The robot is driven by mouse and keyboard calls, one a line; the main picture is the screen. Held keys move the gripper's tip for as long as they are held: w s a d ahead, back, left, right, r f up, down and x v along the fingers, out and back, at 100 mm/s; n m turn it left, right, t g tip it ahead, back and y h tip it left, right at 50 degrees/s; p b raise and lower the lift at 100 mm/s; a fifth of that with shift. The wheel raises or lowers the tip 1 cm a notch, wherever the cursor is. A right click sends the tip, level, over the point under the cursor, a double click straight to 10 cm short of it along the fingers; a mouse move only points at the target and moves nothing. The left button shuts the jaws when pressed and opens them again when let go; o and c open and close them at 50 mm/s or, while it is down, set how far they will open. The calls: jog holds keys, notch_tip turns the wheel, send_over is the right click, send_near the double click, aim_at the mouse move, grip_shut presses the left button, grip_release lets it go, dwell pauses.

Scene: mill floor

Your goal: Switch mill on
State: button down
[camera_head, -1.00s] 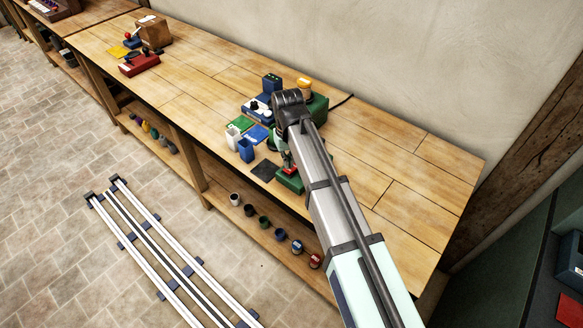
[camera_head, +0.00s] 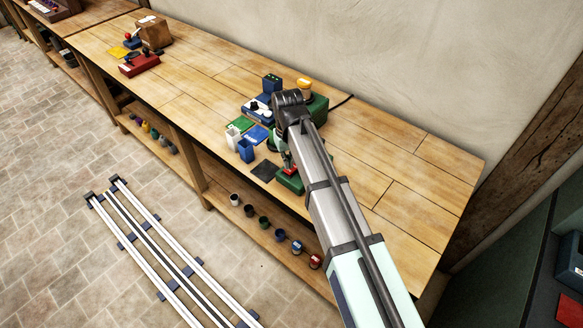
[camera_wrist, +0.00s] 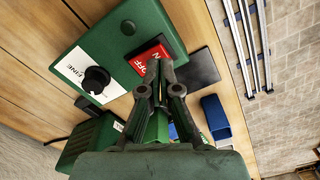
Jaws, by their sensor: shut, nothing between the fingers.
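A green control box (camera_wrist: 110,40) shows in the wrist view, with a red rocker switch (camera_wrist: 148,57) marked OFF, its other end partly covered by my fingers. A black knob (camera_wrist: 96,79) sits beside it on a white label reading FINE. My gripper (camera_wrist: 157,70) is shut and empty, its fingertips over the lower edge of the red switch. I cannot tell whether they touch it. In the head view the green box (camera_head: 289,181) shows at the bench's front edge. The green mill body (camera_head: 318,104) behind is partly hidden by my arm.
A blue cup (camera_head: 246,150), a white cup (camera_head: 232,138) and a dark mat (camera_head: 264,171) are left of the green box. A blue device (camera_head: 256,110) stands behind them. Several small jars (camera_head: 264,223) line the lower shelf. The bench's right end is clear.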

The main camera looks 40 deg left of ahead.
jog(key=shift+f+b, duration=0.45)
jog(key=shift+f, duration=0.75)
dwell(0.7)
jog(key=shift+r, duration=0.15)
jog(key=shift+r+p, duration=2.15)
jog(key=shift+r, duration=1.3)
